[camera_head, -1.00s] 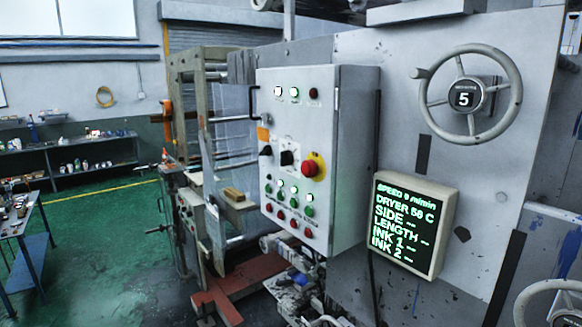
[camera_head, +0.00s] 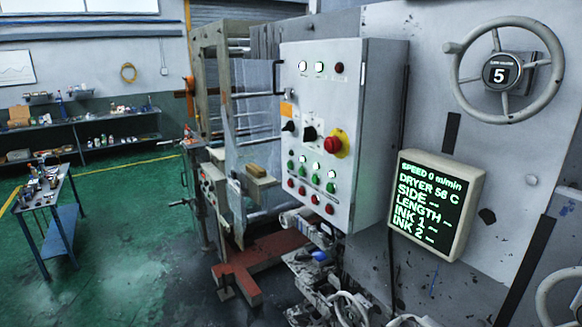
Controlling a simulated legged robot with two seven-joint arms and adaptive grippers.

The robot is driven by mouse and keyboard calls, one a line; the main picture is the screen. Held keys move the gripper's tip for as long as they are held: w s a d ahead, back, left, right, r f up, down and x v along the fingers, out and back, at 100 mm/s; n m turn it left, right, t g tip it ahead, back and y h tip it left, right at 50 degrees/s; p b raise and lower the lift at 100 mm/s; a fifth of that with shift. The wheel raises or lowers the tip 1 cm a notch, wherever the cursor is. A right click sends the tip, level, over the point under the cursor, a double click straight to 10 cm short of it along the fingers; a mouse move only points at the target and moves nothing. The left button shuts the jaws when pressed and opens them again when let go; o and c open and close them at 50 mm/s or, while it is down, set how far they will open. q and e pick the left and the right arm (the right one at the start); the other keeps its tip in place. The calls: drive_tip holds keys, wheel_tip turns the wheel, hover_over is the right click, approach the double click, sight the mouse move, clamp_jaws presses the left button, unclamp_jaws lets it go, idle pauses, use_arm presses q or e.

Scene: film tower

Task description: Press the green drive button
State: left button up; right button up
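A grey control box (camera_head: 372,130) is mounted on the machine's side, right of the middle. Its front carries a row of lamps at the top, black knobs (camera_head: 309,133) and a red emergency-stop button on a yellow ring (camera_head: 333,142). Below are small green buttons (camera_head: 315,177) with white lit lamps above them, and red buttons (camera_head: 302,191) in the lowest row. Labels are too small to read, so I cannot tell which green button is drive. Neither of my grippers shows in the head view.
A display (camera_head: 437,205) right of the box reads speed 0 m/min and dryer 56 C. A handwheel (camera_head: 507,70) marked 5 is above it. A red floor beam (camera_head: 262,262) lies below the box. A blue-shelved cart (camera_head: 62,235) stands at left; green floor between is free.

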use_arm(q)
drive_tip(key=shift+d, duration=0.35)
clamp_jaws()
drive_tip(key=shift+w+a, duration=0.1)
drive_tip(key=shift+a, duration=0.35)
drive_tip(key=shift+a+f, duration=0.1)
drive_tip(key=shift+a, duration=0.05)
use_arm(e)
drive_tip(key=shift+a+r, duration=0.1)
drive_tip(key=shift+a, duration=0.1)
